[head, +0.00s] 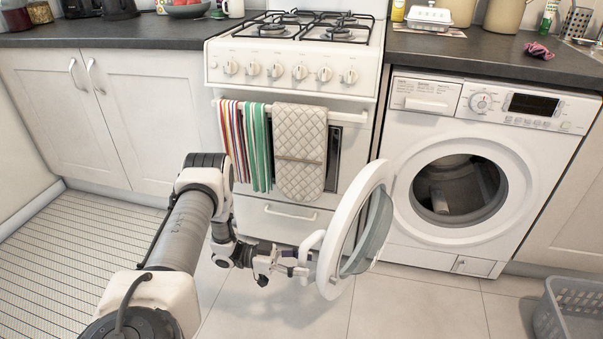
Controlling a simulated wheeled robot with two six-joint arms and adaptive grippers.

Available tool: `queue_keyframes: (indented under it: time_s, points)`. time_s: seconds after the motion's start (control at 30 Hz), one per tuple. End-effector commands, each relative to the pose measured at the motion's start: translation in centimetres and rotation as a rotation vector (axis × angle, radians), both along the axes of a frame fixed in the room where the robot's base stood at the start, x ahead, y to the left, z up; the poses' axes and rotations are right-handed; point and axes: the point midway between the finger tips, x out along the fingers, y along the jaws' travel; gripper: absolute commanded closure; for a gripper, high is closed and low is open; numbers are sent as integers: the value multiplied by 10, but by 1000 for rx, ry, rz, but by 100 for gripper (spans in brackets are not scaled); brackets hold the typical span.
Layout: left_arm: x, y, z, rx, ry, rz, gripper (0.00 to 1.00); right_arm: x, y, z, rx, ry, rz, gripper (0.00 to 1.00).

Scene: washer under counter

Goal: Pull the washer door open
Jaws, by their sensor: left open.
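The white washer (510,130) stands under the counter at the right. Its round door (350,207) is swung wide open to the left, seen almost edge-on, with its glass bowl facing right. The round opening (458,190) is exposed, and the drum inside is visible. The door's white handle (312,241) is on the door's left-hand face. My left gripper (301,270) is open beside the door's outer face, just below the handle. I cannot tell whether it touches the door. My right gripper is out of view.
The white stove (290,100) stands left of the washer, with striped towels (246,143) and a quilted oven mitt (300,150) on its rail. A grey basket (570,310) is on the floor at lower right. Tiled floor (425,305) before the washer is clear.

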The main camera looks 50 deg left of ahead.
Motion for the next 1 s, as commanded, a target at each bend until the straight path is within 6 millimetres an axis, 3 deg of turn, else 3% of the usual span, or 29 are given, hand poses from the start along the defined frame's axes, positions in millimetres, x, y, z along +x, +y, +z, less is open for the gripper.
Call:
queue_keyframes:
  time_s: [0.3,0.7,0.83,1.0]
  points:
    - [-3,6,1,1,-4,2,52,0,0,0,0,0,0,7]
    - [-58,79,0,4,-1,4,52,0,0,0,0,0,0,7]
    - [-69,93,0,2,0,3,52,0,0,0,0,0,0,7]
    - [-72,97,0,0,-1,1,52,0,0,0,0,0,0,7]
